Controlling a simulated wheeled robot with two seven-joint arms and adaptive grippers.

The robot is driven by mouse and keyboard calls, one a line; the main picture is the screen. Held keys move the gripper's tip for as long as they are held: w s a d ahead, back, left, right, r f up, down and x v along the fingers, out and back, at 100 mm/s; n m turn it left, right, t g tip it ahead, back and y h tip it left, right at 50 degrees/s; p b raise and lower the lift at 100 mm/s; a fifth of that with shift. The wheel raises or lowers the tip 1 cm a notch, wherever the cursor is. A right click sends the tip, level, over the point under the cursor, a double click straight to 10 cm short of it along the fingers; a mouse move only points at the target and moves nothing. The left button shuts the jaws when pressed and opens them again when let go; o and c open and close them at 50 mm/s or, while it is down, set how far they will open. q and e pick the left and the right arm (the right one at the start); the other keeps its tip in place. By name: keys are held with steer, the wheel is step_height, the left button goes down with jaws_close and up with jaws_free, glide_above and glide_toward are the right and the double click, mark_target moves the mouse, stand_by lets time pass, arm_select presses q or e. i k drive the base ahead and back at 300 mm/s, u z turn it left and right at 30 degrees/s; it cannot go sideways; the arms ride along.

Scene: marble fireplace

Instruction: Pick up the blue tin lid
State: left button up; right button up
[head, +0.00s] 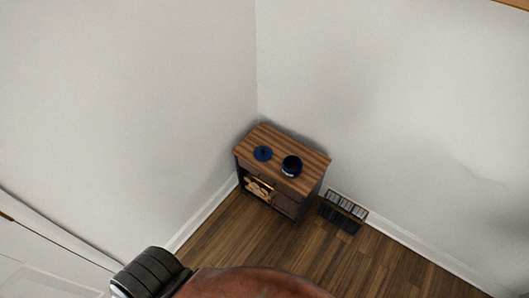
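The blue tin lid (263,153) is a flat, dark blue disc. It lies on the striped wooden top of a small cabinet (303,158) in the corner of the room. A dark blue round tin (291,166) stands on the same top, just right of the lid and a little apart from it. Neither of my grippers is in view. A part of what looks like my own body shows at the bottom edge, well away from the cabinet.
The cabinet has an open shelf with cut logs (259,189). A black slatted rack or vent (343,212) is on the floor right of it. White walls meet behind the cabinet. Bare wooden floor (240,235) lies in front. A white panelled piece (45,250) is at lower left.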

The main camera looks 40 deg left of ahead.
mark_target(262, 153)
steer(key=u, duration=0.2)
steer(key=i, duration=1.05)
steer(key=u, duration=0.35)
